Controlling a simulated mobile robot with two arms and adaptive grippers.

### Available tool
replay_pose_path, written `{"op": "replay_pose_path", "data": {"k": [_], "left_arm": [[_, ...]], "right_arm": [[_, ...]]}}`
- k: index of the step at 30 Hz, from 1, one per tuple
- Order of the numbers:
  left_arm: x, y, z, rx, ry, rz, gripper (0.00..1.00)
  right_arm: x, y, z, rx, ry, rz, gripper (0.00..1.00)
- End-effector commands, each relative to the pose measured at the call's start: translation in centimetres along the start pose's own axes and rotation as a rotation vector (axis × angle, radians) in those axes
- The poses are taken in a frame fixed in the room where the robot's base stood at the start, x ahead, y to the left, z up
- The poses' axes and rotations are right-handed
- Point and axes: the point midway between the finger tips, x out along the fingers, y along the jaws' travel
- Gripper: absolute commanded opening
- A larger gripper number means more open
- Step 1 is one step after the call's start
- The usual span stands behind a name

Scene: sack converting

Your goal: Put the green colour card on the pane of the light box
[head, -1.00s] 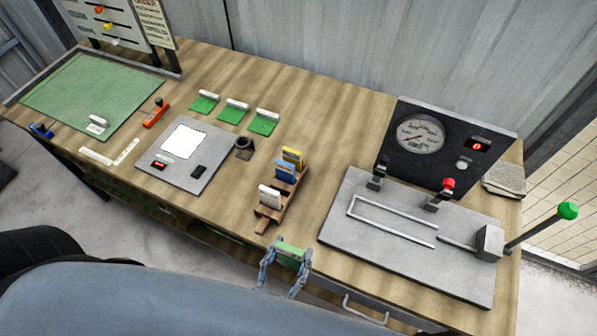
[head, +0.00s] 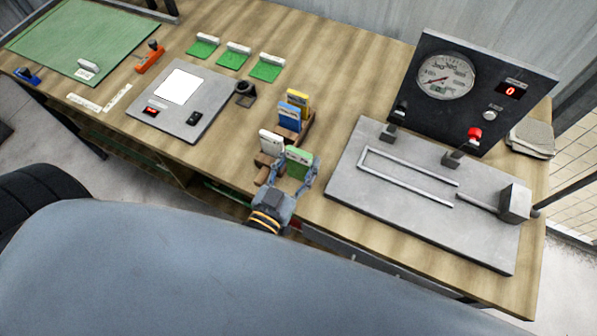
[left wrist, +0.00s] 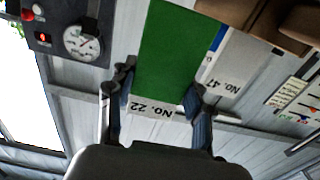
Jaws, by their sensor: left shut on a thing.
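The green colour card (head: 299,161) is upright between the fingers of my left gripper (head: 296,173), beside the wooden card rack (head: 306,131) near the table's front edge. In the left wrist view the green card (left wrist: 168,55) carries a white "No. 22" strip, and the left gripper (left wrist: 161,98) is shut on its sides. I cannot tell whether the card touches the rack. The light box (head: 150,113) lies flat to the left, its bright white pane (head: 177,86) bare. My right gripper is not in view.
The rack holds a white card (head: 271,141), a blue card (head: 289,116) and a yellow card (head: 298,98). A dark ring stand (head: 244,90) is at the light box's right edge. Green swatches (head: 233,54) lie behind. A metal press plate (head: 400,205) with a gauge fills the right.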

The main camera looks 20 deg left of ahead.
Motion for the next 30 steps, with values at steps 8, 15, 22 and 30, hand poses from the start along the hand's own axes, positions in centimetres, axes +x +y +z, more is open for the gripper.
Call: {"op": "replay_pose_path", "data": {"k": [8,15,22,30], "left_arm": [[1.0,-0.5,2.0,0.0,0.0,0.0,0.21],[0.9,-0.5,4.3,-0.001,0.0,-0.001,0.21],[0.8,-0.5,4.1,0.0,0.0,-0.001,0.21],[0.8,-0.5,4.3,0.0,0.001,-0.001,0.6]], "right_arm": [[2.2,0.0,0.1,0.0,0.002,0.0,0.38],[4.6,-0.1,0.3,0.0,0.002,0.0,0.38],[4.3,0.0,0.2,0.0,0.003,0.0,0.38],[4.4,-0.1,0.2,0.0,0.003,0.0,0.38]]}}
